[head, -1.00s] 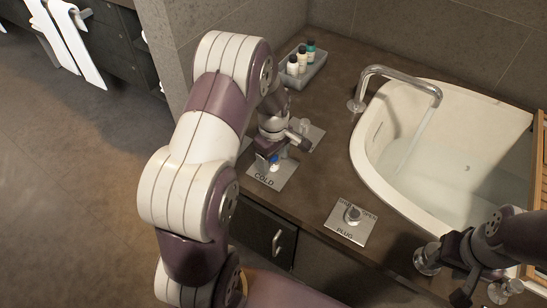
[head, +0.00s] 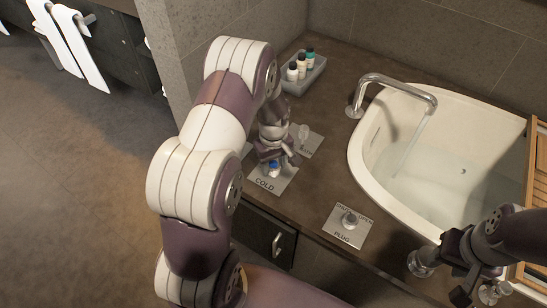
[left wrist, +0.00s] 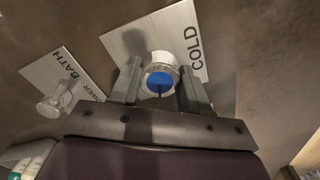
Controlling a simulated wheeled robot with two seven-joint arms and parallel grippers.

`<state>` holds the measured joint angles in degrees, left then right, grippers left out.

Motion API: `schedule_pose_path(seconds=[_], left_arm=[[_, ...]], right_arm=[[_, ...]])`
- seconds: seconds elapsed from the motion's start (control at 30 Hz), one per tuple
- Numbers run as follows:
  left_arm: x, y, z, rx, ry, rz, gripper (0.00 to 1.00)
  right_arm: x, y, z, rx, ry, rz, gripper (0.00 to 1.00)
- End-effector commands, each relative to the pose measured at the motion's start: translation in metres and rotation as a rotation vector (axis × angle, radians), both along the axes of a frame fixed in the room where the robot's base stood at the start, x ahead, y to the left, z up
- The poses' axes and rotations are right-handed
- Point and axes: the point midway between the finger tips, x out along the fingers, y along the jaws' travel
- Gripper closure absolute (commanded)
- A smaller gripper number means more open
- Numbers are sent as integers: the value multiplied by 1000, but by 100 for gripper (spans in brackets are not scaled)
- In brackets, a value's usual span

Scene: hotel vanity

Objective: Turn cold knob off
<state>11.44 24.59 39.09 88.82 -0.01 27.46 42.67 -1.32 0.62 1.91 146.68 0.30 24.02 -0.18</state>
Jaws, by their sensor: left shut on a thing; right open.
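The cold knob (left wrist: 160,79) is a silver knob with a blue cap, on a metal plate marked COLD (left wrist: 182,30). In the head view the blue-capped knob (head: 273,167) shows at the tips of my left gripper. My left gripper (left wrist: 157,84) is shut on the cold knob, with one finger on either side of it. The head view shows the COLD plate (head: 266,183) on the counter, partly covered by the gripper. My right gripper (head: 473,293) is open at the lower right, away from the cold knob.
A thin stream runs from the faucet (head: 400,83) into the white tub (head: 440,150). The plug knob (head: 349,219) stands on its plate at the counter front. A second knob (left wrist: 52,103) on a BATH/SHOWER plate is beside the cold plate. A tray of bottles (head: 302,75) sits at the back.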

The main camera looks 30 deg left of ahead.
Motion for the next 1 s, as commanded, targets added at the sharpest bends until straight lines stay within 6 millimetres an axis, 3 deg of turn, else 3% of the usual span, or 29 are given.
schedule_pose_path(seconds=[0.03,0.3,1.0], left_arm=[[-1,0,4,-1,5,-42,84],[-2,0,3,-2,5,-299,84],[-3,1,1,-3,5,-943,84]], right_arm=[[0,0,10,0,0,0,57],[0,0,32,0,0,0,57],[0,0,71,0,0,0,57]])
